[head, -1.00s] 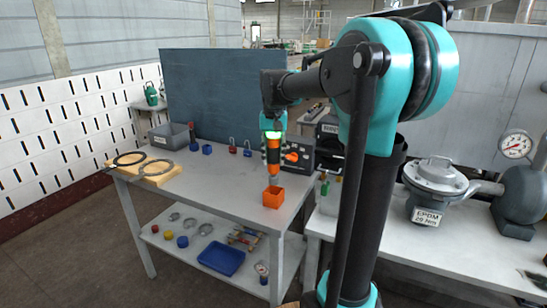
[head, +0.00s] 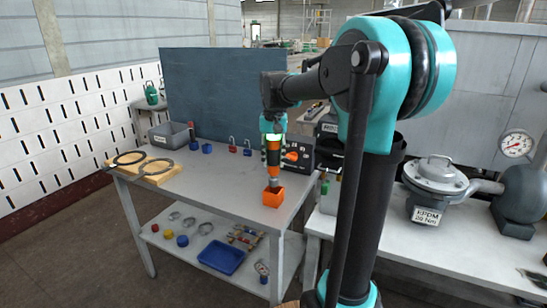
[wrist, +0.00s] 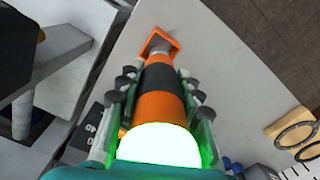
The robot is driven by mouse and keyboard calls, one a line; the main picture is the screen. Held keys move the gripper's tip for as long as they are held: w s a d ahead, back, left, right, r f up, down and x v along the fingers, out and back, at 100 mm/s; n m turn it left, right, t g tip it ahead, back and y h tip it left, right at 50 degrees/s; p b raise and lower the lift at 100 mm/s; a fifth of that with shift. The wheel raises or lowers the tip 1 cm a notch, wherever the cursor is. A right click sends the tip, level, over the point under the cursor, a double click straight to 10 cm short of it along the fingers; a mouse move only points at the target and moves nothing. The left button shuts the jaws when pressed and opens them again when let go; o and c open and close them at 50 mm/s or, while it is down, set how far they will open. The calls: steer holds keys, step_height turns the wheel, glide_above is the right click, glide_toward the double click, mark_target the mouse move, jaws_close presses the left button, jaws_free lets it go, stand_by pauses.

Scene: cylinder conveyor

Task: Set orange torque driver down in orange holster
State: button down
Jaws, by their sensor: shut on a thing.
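The orange torque driver (head: 273,170) is upright in my gripper (head: 272,152), which is shut around its black grip band. In the wrist view the driver (wrist: 160,105) runs away from my gripper (wrist: 155,85), with fingers on both sides. The orange holster (head: 273,200) is an open-topped box near the table's front right edge. The driver's grey lower end is at the holster's opening, seemingly just inside it. In the wrist view the holster (wrist: 168,40) shows behind the driver's tip, partly hidden. I cannot tell whether the tip touches the bottom.
A black box with an orange knob (head: 297,155) stands close behind the driver. Padlocks (head: 240,148), blue blocks, a grey bin (head: 168,136) and rings on a wooden board (head: 150,168) are further back and left. The table's (head: 215,185) middle is clear.

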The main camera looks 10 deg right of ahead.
mark_target(274, 177)
steer(key=shift+f, duration=2.15)
steer(key=shift+f, duration=0.25)
steer(key=shift+f, duration=1.4)
steer(key=c, duration=1)
jaws_free()
steer(key=shift+o, duration=0.2)
